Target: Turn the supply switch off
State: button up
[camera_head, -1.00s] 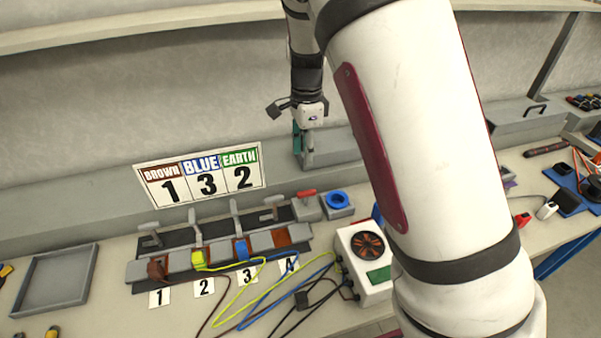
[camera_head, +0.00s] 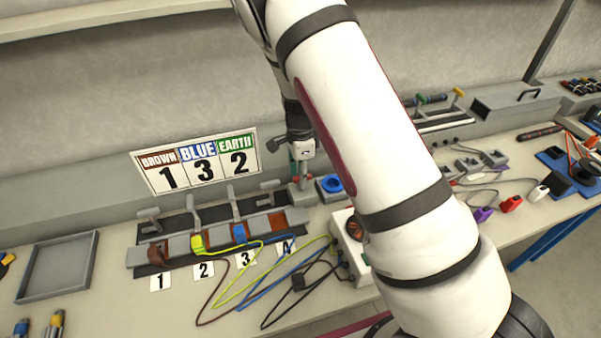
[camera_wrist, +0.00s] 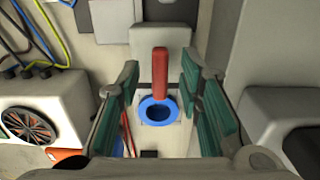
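The supply switch is a red lever (camera_wrist: 160,72) on a small grey box (camera_wrist: 161,34). In the head view the grey box (camera_head: 301,196) stands at the right end of the terminal row, with my gripper (camera_head: 302,172) directly above it, hiding most of the lever. In the wrist view my gripper (camera_wrist: 157,95) is open, with its green finger pads apart on either side of the red lever. Visible gaps separate the lever from both pads. I cannot tell how deep the lever sits between them.
A blue ring socket (camera_head: 331,184) stands right beside the switch box. A terminal block (camera_head: 215,246) with levers and brown, yellow-green and blue wires lies to the left. A white box with a fan (camera_wrist: 28,124) is close by. A numbered sign (camera_head: 196,160) leans behind.

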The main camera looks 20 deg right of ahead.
jog(key=shift+f, duration=0.15)
jog(key=shift+c, duration=0.3)
grip_shut()
